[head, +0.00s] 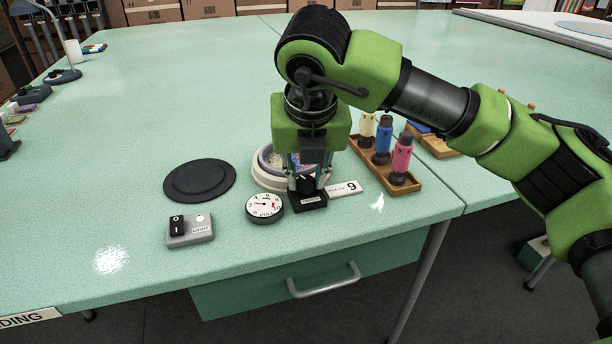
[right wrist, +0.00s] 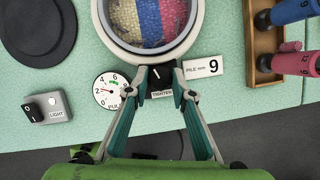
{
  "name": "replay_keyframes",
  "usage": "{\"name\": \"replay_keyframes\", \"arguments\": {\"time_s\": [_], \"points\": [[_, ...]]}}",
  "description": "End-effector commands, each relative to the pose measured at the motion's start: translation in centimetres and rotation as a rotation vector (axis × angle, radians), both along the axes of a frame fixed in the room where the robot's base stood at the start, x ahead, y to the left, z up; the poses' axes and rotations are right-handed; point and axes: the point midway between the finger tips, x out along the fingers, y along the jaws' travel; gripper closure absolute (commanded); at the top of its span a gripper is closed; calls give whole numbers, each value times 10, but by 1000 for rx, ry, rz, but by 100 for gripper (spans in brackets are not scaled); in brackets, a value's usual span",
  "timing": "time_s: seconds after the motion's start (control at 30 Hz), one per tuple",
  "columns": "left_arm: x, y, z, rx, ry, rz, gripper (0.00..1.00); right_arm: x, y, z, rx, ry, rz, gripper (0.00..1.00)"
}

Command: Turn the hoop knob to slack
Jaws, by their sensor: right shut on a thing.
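The hoop knob (right wrist: 158,76) is black with a white pointer line and sits on a small black base (head: 310,202). A label in front of it appears to read "TIGHTEN" in the right wrist view. My right gripper (head: 306,184) points down over the base and is shut on the knob, one finger on each side. The fingers also show in the right wrist view (right wrist: 155,86). The hoop (head: 261,177) is a pale ring just behind the knob, holding cloth with red, blue and yellowish parts. My left gripper is not in view.
A round gauge (head: 264,206) stands left of the knob, its needle pointing left. A "9" pile card (head: 345,188) lies right. A light switch box (head: 190,231) and black disc (head: 200,181) are farther left. A wooden rack (head: 409,186) holds coloured spools. The table's left is mostly clear.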

Motion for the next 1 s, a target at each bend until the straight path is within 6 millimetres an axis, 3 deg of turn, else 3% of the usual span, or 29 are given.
{"name": "replay_keyframes", "arguments": {"time_s": [0.1,0.3,0.5,0.67,1.0], "points": [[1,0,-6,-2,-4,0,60,1,-1,-2,1,-1,69,99],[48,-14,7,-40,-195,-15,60,1,-2,-1,3,-1,236,99],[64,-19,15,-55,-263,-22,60,1,-3,0,2,0,424,99],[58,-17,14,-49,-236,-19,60,2,-4,1,3,0,564,99],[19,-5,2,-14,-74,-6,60,3,-5,1,1,1,784,99]]}}
